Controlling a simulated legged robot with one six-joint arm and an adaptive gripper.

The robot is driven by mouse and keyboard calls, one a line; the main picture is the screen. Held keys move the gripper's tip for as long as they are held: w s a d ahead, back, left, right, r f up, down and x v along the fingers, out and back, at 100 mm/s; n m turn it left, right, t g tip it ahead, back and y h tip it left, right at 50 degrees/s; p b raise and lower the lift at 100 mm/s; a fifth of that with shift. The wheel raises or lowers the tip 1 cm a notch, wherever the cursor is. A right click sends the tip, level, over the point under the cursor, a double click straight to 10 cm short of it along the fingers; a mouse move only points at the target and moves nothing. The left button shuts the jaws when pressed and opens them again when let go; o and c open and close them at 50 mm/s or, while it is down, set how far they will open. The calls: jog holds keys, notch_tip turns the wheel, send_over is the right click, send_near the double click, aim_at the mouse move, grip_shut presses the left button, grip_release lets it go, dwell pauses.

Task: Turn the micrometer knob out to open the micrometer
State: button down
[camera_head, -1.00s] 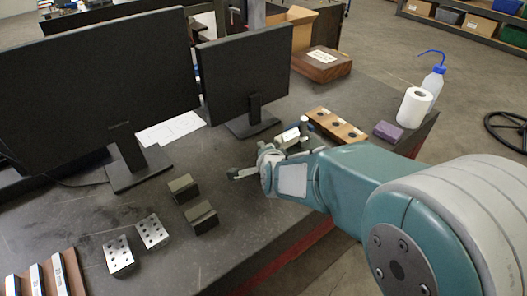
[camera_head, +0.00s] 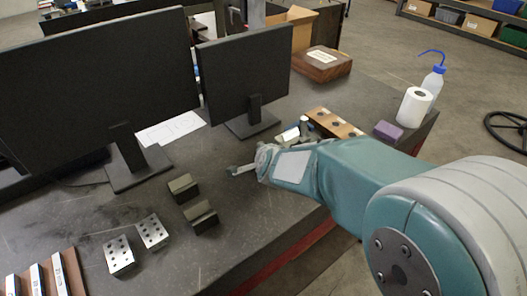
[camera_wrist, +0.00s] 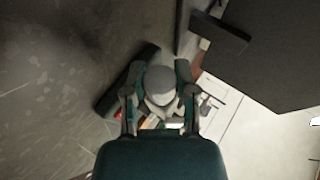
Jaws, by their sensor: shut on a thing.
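In the wrist view, a pale grey rounded knob (camera_wrist: 160,84) sits between the two fingers of my gripper (camera_wrist: 160,92), one finger on each side. The gripper is shut on this knob, which appears to be the micrometer knob. The rest of the micrometer is mostly hidden behind the knob and fingers. In the head view, my gripper (camera_head: 243,169) is low over the dark bench, right of the dark blocks. My wrist hides the grasp there, so I cannot make out the micrometer's frame or gap.
Two dark angled blocks (camera_head: 201,217) stand left of my gripper. Two monitors (camera_head: 245,75) are behind. A wooden holder (camera_head: 336,122) lies beyond my wrist, with a purple block (camera_head: 388,131) and a paper roll (camera_head: 414,105) farther right.

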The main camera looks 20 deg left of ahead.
jog(key=shift+s+f, duration=0.1)
jog(key=shift+f, duration=0.15)
jog(key=shift+c, duration=2)
grip_release()
jog(key=shift+r, duration=0.1)
jog(key=shift+r, duration=0.1)
jog(key=shift+d+r, duration=0.1)
jog(key=v, duration=1.1)
jog(key=shift+s, duration=0.2)
jog(key=shift+r, duration=0.1)
